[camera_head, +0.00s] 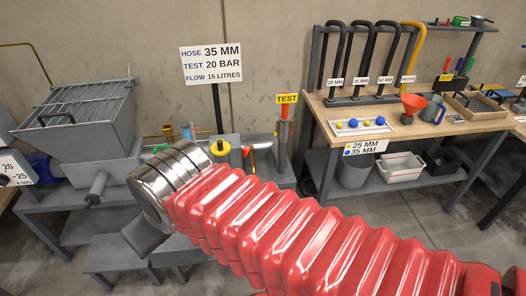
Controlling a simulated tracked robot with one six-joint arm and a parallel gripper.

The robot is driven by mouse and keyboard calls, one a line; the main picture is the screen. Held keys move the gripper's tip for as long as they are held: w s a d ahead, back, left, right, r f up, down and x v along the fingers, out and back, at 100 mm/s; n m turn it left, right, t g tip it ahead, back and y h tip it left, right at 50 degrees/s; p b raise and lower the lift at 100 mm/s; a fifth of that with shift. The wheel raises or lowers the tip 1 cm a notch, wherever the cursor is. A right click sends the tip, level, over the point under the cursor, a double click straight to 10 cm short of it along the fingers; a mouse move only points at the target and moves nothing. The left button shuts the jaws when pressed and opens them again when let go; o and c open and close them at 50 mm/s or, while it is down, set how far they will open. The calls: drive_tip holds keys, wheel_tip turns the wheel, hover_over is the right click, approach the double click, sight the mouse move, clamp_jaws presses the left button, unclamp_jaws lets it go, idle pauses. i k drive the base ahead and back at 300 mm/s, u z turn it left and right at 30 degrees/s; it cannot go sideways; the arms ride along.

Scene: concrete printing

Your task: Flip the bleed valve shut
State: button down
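My arm, in a red ribbed sleeve, reaches from the lower right to a metal wrist left of centre. A dark grey part of my gripper (147,238) shows below the wrist. Its fingertips are not clear, so I cannot tell whether it is open or holds anything. Behind the wrist is a bench with pump fittings. An orange-topped post (285,112) carries a yellow TEST tag (287,98).
A grey hopper (80,130) with a grid stands at left. A wall sign (211,64) reads hose 35 MM, test 20 BAR, flow 15 litres. Concrete floor lies between.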

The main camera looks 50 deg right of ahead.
sight(245, 150)
drive_tip(key=z, duration=0.4)
drive_tip(key=i, duration=1)
drive_tip(key=z, duration=0.05)
